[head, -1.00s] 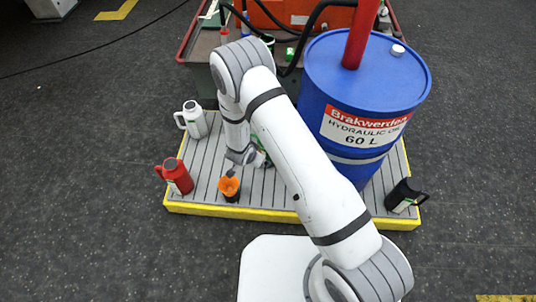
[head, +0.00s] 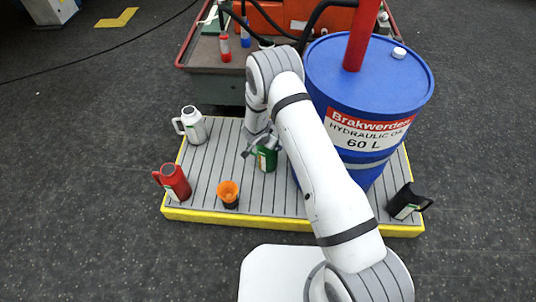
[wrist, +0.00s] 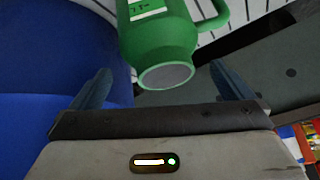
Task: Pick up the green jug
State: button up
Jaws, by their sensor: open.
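The green jug (head: 266,158) stands on the slatted pallet just left of the blue drum, partly covered by my arm in the head view. In the wrist view the green jug (wrist: 160,38) is at the top middle, with its grey round mouth facing me and its handle to the right. My gripper (wrist: 162,82) is open, with one finger on each side below the jug's mouth. No finger visibly touches the jug. In the head view my gripper (head: 256,143) is over the jug, its fingers mostly hidden.
The blue drum (head: 367,85) stands close right of the jug. A white jug (head: 194,126), a red jug (head: 175,183), an orange funnel cup (head: 228,193) and a black jug (head: 405,201) stand on the pallet (head: 290,224). A bench with red edges (head: 205,70) is behind.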

jog(key=x, duration=0.2)
jog(key=shift+f, duration=0.35)
jog(key=shift+c, duration=0.6)
jog(key=c, duration=1.8)
jog(key=shift+r, duration=0.1)
jog(key=shift+c, duration=0.3)
jog(key=shift+r, duration=0.1)
